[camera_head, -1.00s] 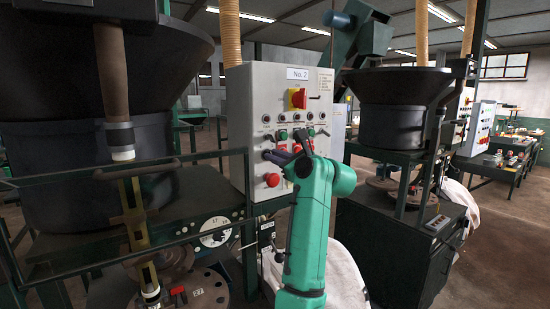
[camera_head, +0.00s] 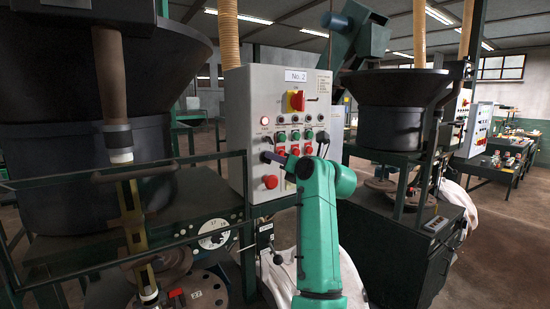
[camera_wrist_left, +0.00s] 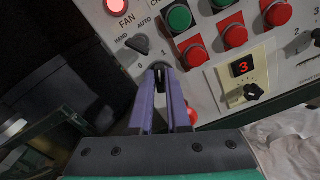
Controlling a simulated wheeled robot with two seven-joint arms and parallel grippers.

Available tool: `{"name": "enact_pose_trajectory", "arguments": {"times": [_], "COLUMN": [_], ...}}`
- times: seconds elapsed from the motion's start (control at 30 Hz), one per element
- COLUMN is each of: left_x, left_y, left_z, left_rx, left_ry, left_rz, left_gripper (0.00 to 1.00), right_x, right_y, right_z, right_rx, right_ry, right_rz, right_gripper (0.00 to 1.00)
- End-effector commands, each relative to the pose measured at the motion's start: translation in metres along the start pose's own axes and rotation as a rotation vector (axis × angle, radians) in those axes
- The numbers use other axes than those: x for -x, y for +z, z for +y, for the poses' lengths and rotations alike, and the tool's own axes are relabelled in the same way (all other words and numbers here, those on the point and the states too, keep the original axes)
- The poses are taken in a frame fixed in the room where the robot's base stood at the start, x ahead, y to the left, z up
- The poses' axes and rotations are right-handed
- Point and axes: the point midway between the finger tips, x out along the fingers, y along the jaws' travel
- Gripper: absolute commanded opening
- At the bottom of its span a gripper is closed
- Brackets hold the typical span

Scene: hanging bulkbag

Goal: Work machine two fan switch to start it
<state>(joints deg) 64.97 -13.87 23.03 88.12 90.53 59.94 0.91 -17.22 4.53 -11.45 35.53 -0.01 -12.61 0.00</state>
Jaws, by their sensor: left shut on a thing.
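The machine two control panel (camera_head: 240,108) stands in the middle of the head view, with a "No. 2" label. Its FAN lamp (camera_head: 265,120) glows; in the left wrist view the lamp (camera_wrist_left: 116,5) is pinkish red. Below it is a black HAND-0-AUTO selector (camera_wrist_left: 140,44). My left gripper (camera_head: 268,157) is at the panel's lower left. In the left wrist view its purple fingers (camera_wrist_left: 159,76) are shut on the small dark fan switch (camera_wrist_left: 158,67) marked 0 and 1. The fingers hide most of that switch. My right gripper is not in view.
Green and red buttons (camera_wrist_left: 180,17) sit close right of the gripper. A red mushroom button (camera_head: 270,182) is just below it. A dark green rail (camera_head: 215,157) runs left of the panel. Another hopper machine (camera_head: 392,125) stands to the right.

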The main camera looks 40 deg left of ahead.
Motion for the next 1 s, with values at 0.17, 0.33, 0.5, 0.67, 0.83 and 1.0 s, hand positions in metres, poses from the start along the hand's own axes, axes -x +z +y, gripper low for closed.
{"name": "enact_pose_trajectory", "arguments": {"times": [0.17,0.33,0.5,0.67,0.83,1.0], "left_x": [0.0000,0.0001,0.0001,0.0001,0.0000,-0.0001], "left_y": [0.0009,0.0008,0.0007,0.0007,0.0006,0.0004], "left_z": [0.0000,-0.0005,-0.0005,-0.0005,-0.0005,-0.0005], "left_rx": [-0.068,-0.100,-0.109,-0.109,-0.109,-0.108], "left_ry": [0.000,0.000,0.000,0.001,0.001,0.001], "left_rz": [-0.001,-0.001,-0.002,-0.002,-0.002,-0.001], "left_gripper": [0.00,0.00,0.00,0.00,0.45,0.45], "right_x": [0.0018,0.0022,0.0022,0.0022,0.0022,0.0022], "right_y": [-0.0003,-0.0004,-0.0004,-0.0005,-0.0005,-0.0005], "right_z": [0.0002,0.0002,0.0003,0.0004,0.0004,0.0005], "right_rx": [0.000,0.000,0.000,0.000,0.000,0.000], "right_ry": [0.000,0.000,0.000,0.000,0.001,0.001], "right_rz": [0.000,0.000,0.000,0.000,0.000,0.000], "right_gripper": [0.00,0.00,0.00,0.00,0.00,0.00]}}
